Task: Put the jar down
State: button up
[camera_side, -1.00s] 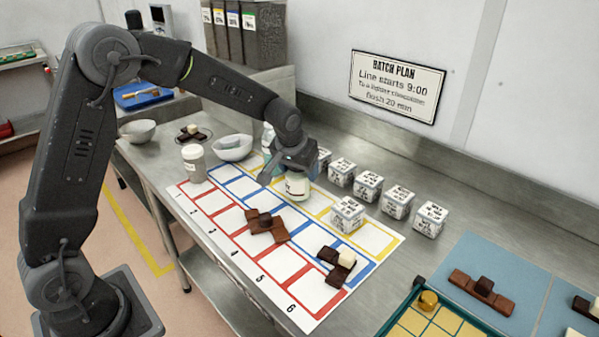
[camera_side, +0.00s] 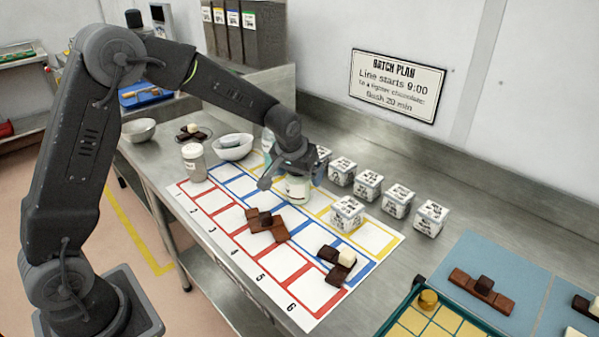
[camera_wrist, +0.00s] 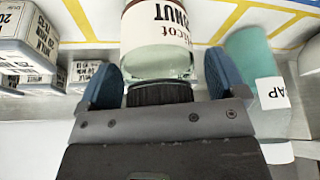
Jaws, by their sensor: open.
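The jar (camera_side: 297,188) stands upright on the grid sheet (camera_side: 196,206), under my gripper, in the blue and yellow rows near the middle columns. In the wrist view the jar (camera_wrist: 160,48) is clear glass with pale contents, a cream label reading in part "cot" and "NUT", and a dark ribbed lid (camera_wrist: 160,93). My gripper (camera_wrist: 160,80) is open, with its blue fingers on either side of the lid and a visible gap at each side. In the side view my gripper (camera_side: 290,172) hides the top of the jar.
Several printed white boxes (camera_side: 398,202) stand behind the sheet; one box (camera_side: 347,214) stands on it. Chocolate pieces (camera_side: 266,224) lie on the sheet. A grey-bodied jar (camera_side: 194,163) and a white bowl (camera_side: 233,147) stand at its left end. A teal container (camera_wrist: 250,55) is close beside the jar.

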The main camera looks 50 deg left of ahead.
jog(key=v, duration=1.3)
jog(key=s+d+r+m, duration=0.1)
jog(key=s, duration=1.1)
jog(key=s+d+r+m+t+h, duration=0.1)
jog(key=s+d+m, duration=0.1)
jog(key=s, duration=1.1)
jog(key=shift+s+d+m, duration=0.3)
